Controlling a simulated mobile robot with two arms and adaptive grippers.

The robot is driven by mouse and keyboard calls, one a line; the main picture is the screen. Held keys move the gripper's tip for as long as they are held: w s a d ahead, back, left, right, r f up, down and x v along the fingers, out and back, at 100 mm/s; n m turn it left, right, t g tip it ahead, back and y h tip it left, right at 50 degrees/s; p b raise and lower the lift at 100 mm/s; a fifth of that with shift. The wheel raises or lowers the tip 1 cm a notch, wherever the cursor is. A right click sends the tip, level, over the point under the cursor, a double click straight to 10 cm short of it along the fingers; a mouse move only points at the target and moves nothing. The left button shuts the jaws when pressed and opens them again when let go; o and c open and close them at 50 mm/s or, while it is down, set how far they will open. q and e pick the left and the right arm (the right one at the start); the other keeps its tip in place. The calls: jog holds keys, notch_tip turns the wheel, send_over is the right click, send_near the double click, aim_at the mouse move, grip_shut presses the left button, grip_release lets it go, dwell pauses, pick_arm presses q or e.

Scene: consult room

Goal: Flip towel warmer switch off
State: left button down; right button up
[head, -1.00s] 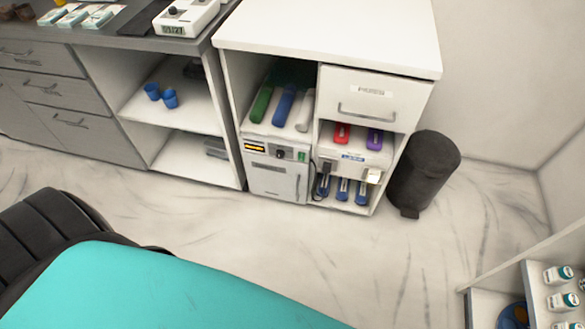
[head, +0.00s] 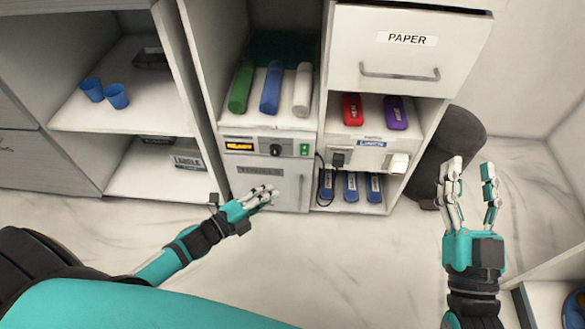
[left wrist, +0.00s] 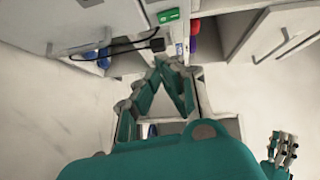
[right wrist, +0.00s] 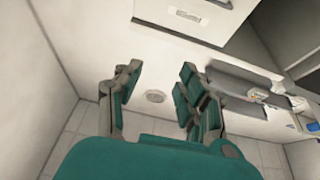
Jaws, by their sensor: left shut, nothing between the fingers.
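The towel warmer (head: 268,180) is the white unit low in the cabinet, with an orange display, a dark knob (head: 276,150) and a green switch (head: 304,149) on its top panel. A green switch also shows in the left wrist view (left wrist: 168,15), above the fingers. I cannot tell which way the switch is set. My left gripper (head: 270,189) is shut and empty, in front of the towel warmer's door, below and left of the switch. Its fingertips meet in the left wrist view (left wrist: 170,66). My right gripper (head: 471,168) is open and empty, right of the cabinet.
A black plug and cord (head: 337,158) are right of the switch. Rolled towels (head: 271,88) lie on the shelf above the towel warmer. A dark bin (head: 462,140) stands right of the cabinet, behind my right gripper.

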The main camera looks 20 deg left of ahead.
pick_arm(q)
jog(key=shift+d+r, duration=0.1)
jog(key=shift+r, duration=0.1)
pick_arm(e)
jog(key=shift+s+r, duration=0.15)
jog(key=shift+r, duration=0.2)
pick_arm(q)
jog(key=shift+w, duration=0.1)
